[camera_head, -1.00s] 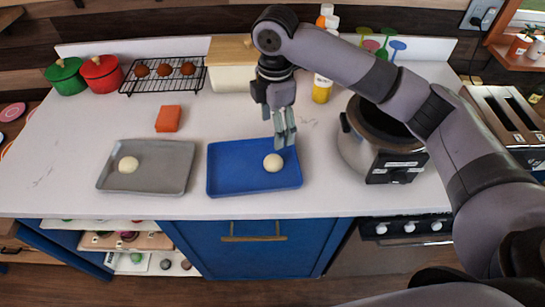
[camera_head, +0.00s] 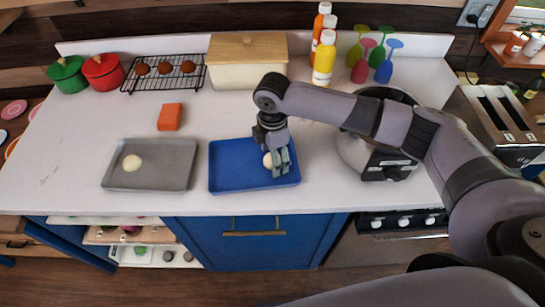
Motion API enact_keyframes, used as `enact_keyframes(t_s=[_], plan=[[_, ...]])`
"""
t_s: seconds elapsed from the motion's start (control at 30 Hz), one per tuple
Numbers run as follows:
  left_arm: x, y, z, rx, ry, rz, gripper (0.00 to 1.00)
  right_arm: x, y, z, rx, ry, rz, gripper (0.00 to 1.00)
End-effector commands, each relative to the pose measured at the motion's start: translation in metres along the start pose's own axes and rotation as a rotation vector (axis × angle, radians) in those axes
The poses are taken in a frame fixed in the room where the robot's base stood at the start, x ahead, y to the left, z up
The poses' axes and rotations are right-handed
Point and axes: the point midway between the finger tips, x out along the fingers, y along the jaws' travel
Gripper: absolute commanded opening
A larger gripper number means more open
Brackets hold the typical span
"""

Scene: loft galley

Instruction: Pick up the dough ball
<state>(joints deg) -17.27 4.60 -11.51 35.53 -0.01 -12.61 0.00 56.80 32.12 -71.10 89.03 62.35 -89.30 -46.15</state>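Two pale, round dough balls are in view. One dough ball (camera_head: 267,160) sits in the blue tray (camera_head: 228,178), partly hidden by my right gripper. The other dough ball (camera_head: 132,162) lies in the grey tray (camera_head: 165,177) to the left. My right gripper (camera_head: 281,165) points down into the blue tray, its fingers right at the ball's right side. The view does not show whether the fingers are around the ball or only beside it, or how far apart they are. My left gripper is out of view.
An orange block (camera_head: 169,117) lies behind the trays. A wire rack (camera_head: 191,84) with brown buns, red pot (camera_head: 103,71), green pot (camera_head: 67,75) and lidded box (camera_head: 246,76) stand at the back. Bottles (camera_head: 323,62) stand behind my arm; a large cooker (camera_head: 365,158) is at right.

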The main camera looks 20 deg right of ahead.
Motion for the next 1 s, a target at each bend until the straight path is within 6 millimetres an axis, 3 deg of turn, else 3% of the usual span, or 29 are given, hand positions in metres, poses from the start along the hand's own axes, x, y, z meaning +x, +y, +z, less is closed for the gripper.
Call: enact_keyframes(t_s=[0.13,0.9,1.0], plan=[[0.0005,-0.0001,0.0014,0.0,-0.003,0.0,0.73,0.0,0.0001,-0.0001,0.0,0.0,0.0,0.67],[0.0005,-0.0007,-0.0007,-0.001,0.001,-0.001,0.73,-0.0006,0.0003,0.0,0.0,0.0,0.0,0.16],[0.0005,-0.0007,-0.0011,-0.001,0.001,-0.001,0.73,-0.0007,0.0003,0.0,0.0,0.0,0.001,0.15]])
